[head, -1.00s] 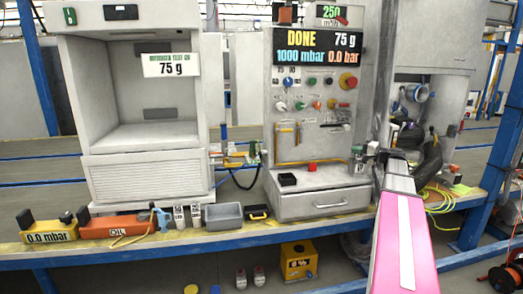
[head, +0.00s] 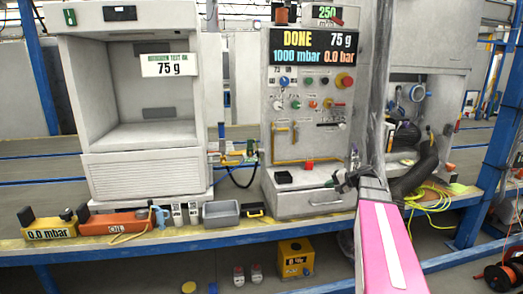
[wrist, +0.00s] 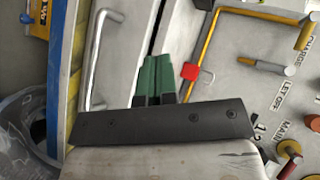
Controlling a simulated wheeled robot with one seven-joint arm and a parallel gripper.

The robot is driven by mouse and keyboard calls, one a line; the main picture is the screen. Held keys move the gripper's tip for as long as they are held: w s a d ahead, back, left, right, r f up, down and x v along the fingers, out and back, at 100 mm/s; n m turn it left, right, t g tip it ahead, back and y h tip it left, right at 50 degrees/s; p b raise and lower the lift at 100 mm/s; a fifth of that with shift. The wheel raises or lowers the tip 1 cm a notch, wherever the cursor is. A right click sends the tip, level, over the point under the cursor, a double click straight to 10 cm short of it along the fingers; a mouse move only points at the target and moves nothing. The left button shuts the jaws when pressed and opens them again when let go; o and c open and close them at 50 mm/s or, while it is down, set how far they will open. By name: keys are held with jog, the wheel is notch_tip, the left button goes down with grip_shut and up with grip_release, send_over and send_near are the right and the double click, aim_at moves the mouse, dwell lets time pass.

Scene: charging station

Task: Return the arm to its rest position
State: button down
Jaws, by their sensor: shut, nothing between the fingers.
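My pink arm (head: 385,240) rises from the bottom right of the head view. My gripper (head: 338,181) is at its far end, in front of the right part of the charging panel (head: 308,120), by the drawer. In the wrist view, the green fingers of my gripper (wrist: 155,75) lie together, shut and empty. The panel screen reads DONE, 75 g, 1000 mbar and 0.0 bar.
The workbench (head: 200,240) runs across with a blue front edge. A grey tray (head: 221,213), an orange OIL unit (head: 115,223) and a yellow gauge (head: 50,230) stand left. A white cabinet (head: 145,175) reads 75 g. A red knob (wrist: 189,71) is near the fingers. Yellow hoses (head: 428,200) lie right.

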jog(key=s+a+f+n+g+h, duration=0.3)
jog(key=s+a+f, duration=0.3)
jog(key=s+f, duration=0.3)
jog(key=s+a+f+n+g+h, duration=0.3)
jog(key=s+a+f+h, duration=0.3)
jog(key=s+f, duration=0.4)
jog(key=s+g, duration=0.1)
jog(key=s, duration=0.3)
jog(key=shift+s+f+h, duration=0.2)
jog(key=shift+s+h, duration=0.1)
jog(key=shift+s, duration=0.05)
